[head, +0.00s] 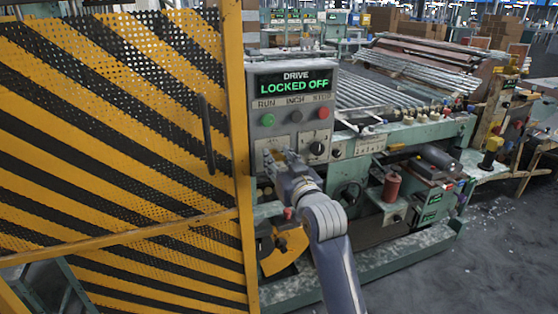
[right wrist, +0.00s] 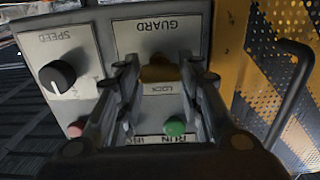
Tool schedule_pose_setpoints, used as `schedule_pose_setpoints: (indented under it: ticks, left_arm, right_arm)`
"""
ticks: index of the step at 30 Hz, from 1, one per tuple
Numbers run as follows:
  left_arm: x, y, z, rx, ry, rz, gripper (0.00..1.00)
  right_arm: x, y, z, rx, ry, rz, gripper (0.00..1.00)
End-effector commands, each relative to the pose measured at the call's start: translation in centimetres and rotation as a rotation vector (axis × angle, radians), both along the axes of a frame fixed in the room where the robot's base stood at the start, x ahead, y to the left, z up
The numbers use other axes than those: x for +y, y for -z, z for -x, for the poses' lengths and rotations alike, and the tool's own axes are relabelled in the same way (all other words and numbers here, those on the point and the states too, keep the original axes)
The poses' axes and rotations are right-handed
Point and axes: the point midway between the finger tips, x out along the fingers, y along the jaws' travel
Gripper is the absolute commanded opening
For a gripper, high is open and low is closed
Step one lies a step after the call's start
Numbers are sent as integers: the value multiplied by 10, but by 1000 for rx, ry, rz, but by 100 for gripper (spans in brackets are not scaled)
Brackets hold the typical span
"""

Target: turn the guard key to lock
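The control box (head: 293,110) stands beside the striped guard, and its display (head: 295,84) reads DRIVE LOCKED OFF. The brass guard key (right wrist: 160,70) is on the white GUARD plate (right wrist: 185,37), above the word LOCK in the upside-down right wrist view. My right gripper (right wrist: 160,65) is at the plate with one finger on each side of the key. Whether the fingers press on the key or leave a small gap is unclear. In the head view the right gripper (head: 284,163) hides most of the plate and key. My left gripper is not in view.
A black SPEED knob (right wrist: 58,77) is beside the guard plate. Green (head: 267,120) and red (head: 322,113) buttons are above it. The yellow-black mesh guard (head: 110,130) with its dark handle (head: 206,135) stands close on the left. A roller conveyor (head: 375,90) is behind. Floor is clear at lower right.

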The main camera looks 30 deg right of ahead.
Motion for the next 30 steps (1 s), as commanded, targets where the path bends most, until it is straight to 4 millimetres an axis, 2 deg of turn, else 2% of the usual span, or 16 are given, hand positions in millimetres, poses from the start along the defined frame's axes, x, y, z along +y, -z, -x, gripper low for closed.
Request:
schedule_pose_setpoints:
  ticks: [14,20,30]
  left_arm:
    - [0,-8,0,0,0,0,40]
    - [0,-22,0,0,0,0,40]
    - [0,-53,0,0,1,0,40]
  right_arm:
    - [0,-1,0,16,0,56,11]
    - [1,-2,0,46,-1,176,11]
    - [2,-3,0,119,-2,479,11]
